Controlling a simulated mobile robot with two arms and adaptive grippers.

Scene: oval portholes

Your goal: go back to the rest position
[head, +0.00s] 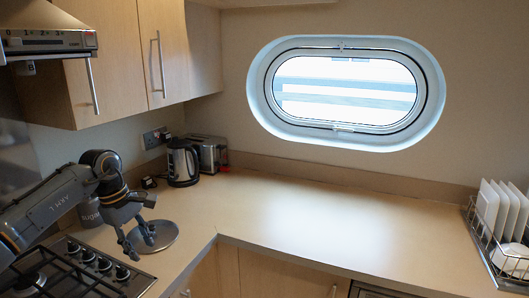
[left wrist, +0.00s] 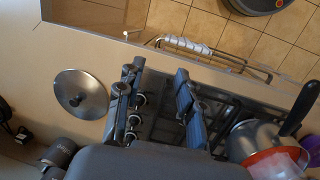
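My left gripper (head: 141,247) is open and empty above the counter beside the hob in the head view. Its two spread fingers also show in the left wrist view (left wrist: 160,68), with nothing between them. A round metal lid with a dark knob (left wrist: 70,84) lies flat on the counter, apart from the fingers in the left wrist view. In the head view the lid (head: 166,239) is partly hidden behind the gripper. My right gripper is in neither view.
The gas hob (head: 70,280) lies below my left arm. A pan (left wrist: 250,135) with something red shows by the hob. A kettle (head: 181,163) and toaster (head: 212,152) stand in the back corner. A dish rack (head: 505,262) holds plates at right. The middle counter is clear.

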